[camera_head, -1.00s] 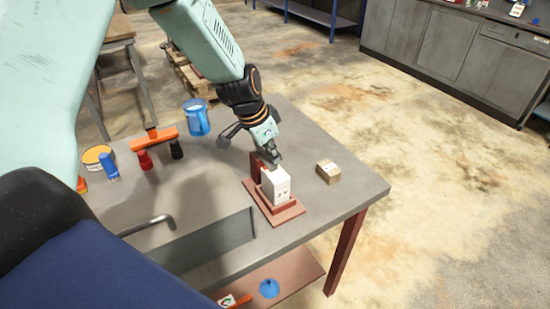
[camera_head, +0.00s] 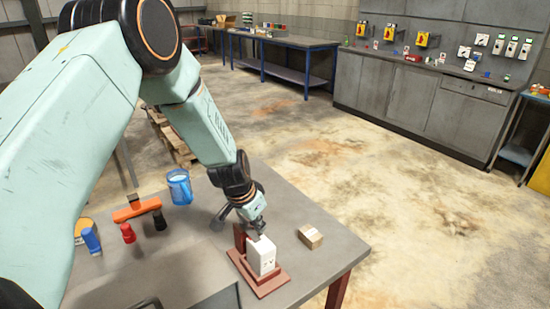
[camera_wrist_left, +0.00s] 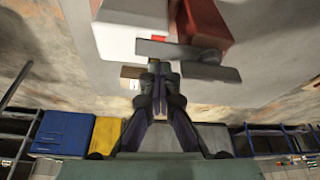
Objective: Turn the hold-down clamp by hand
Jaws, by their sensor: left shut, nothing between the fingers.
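The hold-down fixture has a red-brown base plate (camera_head: 272,284), a white block (camera_head: 263,258) and a dark red post (camera_head: 239,237) beside the block. In the left wrist view, a grey clamp bar (camera_wrist_left: 222,72) reaches from the red post (camera_wrist_left: 203,22) across to the white block (camera_wrist_left: 118,40). My left gripper (camera_head: 261,231) is just above the fixture, beside the post and block. Its fingers (camera_wrist_left: 160,68) are shut and empty, with their tips close to the bar; I cannot tell if they touch it. My right gripper is not in view.
A small cardboard box (camera_head: 311,237) sits right of the fixture on the grey table (camera_head: 325,262). The floor on the right is open.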

